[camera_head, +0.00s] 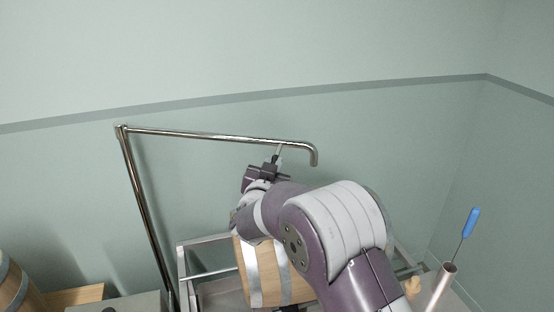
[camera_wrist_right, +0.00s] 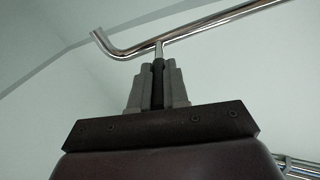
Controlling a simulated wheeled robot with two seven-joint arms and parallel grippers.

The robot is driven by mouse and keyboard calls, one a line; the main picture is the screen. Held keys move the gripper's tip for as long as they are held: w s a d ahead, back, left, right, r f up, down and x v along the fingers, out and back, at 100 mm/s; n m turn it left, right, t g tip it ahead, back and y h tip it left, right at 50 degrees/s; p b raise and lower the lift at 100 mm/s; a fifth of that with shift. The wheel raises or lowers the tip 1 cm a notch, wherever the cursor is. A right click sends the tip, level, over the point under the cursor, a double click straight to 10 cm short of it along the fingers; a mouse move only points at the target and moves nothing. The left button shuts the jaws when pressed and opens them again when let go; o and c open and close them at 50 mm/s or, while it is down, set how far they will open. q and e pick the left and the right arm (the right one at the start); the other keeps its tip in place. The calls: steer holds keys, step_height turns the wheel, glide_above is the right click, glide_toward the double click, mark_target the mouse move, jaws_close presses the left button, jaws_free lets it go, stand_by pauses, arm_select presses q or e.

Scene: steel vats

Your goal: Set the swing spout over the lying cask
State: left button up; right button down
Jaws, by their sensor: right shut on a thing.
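The swing spout (camera_head: 220,135) is a shiny steel pipe running right from the top of a tall post (camera_head: 143,205), with its end bent down. My right gripper (camera_head: 277,157) is below the pipe, close to the bent end, and is shut on a short peg under it. The peg (camera_wrist_right: 158,50) shows between the fingers in the wrist view. A wooden cask with pale metal hoops (camera_head: 246,272) sits below, partly hidden by my right arm. In the head view the spout's end appears above and right of the cask's visible part. My left gripper is not in view.
A steel frame (camera_head: 205,241) surrounds the cask. Another wooden barrel (camera_head: 17,288) stands at the lower left by a wooden board (camera_head: 76,296). At the right a blue-handled tool (camera_head: 470,223) sticks up by a metal tube (camera_head: 441,285). The wall behind is bare.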

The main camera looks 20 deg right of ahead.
steer(key=shift+w+d+f, duration=0.1)
steer(key=shift+w+d, duration=0.15)
steer(key=shift+d, duration=0.05)
steer(key=c, duration=1.2)
jaws_free()
steer(key=shift+s+a, duration=0.1)
steer(key=shift+a, duration=0.1)
steer(key=shift+o, duration=0.4)
steer(key=shift+a, duration=0.25)
steer(key=shift+d, duration=0.2)
steer(key=shift+s+a+f+b, duration=0.1)
steer(key=shift+s+a+b, duration=0.05)
steer(key=shift+s+b, duration=0.2)
steer(key=b+v, duration=0.3)
steer(key=v, duration=0.9)
steer(key=shift+a, duration=0.15)
